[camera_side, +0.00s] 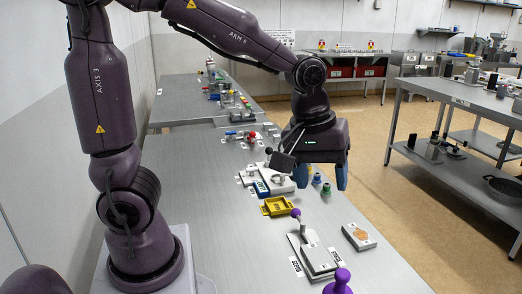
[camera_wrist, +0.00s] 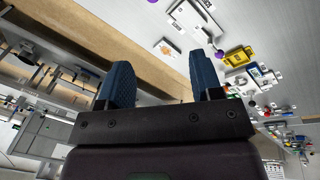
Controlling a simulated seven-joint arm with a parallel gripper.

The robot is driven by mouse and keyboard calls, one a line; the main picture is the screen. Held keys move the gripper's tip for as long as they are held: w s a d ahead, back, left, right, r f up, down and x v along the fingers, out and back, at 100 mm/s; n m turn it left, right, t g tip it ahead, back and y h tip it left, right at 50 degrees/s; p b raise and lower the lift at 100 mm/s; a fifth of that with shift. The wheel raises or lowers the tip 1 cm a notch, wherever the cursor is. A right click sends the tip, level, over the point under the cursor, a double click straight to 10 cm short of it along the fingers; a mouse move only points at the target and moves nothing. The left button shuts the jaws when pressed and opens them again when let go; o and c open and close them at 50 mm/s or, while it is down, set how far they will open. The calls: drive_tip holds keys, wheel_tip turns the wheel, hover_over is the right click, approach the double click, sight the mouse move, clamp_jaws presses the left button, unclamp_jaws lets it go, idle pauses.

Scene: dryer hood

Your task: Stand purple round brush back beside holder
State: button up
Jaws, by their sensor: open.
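A purple knobbed piece (camera_side: 338,281) stands upright at the near edge of the table, cut off by the bottom of the side view. A smaller purple ball (camera_side: 296,213) tops a grey stem by a white and grey plate (camera_side: 315,258). I cannot tell for sure which purple piece is the round brush, or which fixture is its holder. My gripper (camera_side: 320,176) hangs above the table's right side, beyond the yellow tray, pointing down. Its blue fingers are apart with nothing between them; they also show spread in the wrist view (camera_wrist: 163,72).
A white block with an orange patch (camera_side: 358,237) sits near the table's right edge. The left front of the table is clear.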

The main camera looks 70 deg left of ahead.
drive_tip(key=s+a+r+m+t, duration=0.2)
drive_tip(key=s+r+m, duration=0.3)
drive_tip(key=s+m, duration=0.5)
drive_tip(key=shift+s+r+t+y, duration=0.2)
drive_tip(key=shift+s+t+y, duration=0.1)
drive_tip(key=shift+t, duration=0.2)
